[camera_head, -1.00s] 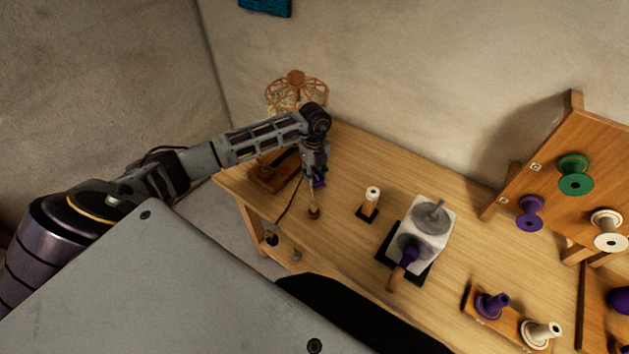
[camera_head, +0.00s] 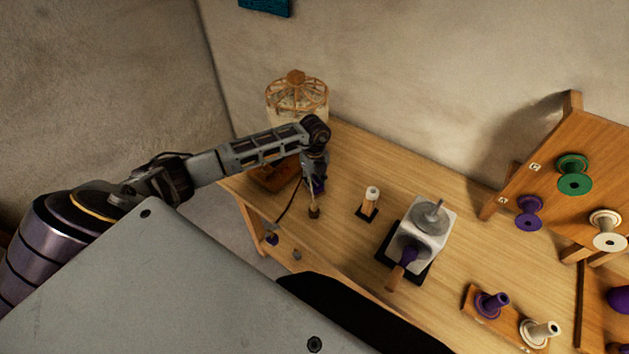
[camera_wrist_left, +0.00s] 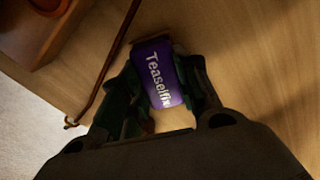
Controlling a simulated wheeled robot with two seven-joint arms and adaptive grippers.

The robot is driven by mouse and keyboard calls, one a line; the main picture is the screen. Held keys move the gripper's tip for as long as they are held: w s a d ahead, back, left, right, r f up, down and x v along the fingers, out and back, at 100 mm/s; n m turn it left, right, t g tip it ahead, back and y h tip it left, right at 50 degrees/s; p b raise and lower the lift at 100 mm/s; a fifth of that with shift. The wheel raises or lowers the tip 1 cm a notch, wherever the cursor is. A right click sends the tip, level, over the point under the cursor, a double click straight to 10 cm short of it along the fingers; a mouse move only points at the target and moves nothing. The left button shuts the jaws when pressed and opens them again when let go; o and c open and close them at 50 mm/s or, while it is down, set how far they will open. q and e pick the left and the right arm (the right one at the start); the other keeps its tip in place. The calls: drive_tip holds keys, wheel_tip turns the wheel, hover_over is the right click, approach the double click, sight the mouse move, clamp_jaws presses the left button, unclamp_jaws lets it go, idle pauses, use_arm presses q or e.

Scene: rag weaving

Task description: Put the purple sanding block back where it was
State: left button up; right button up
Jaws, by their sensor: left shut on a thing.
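The purple sanding block (camera_wrist_left: 158,75), with white lettering, is between the fingers of my left gripper (camera_wrist_left: 164,95) in the left wrist view. The gripper is shut on it. Whether the block touches the tabletop I cannot tell. My right gripper does not show.
The wooden table (camera_head: 345,150) carries a wooden box-like piece (camera_head: 270,178), a small white spool on a stand (camera_head: 371,200), and a grey-white winder (camera_head: 425,225). Purple (camera_head: 491,304) and cream (camera_head: 540,331) spools stand front right. A spool rack (camera_head: 560,150) stands right.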

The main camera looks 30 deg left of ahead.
sight(315, 181)
use_arm(q)
drive_tip(key=o, duration=1.1)
drive_tip(key=shift+c, duration=0.2)
drive_tip(key=shift+r, duration=0.1)
wheel_tip(315, 181, up, 12)
drive_tip(key=b, duration=0.1)
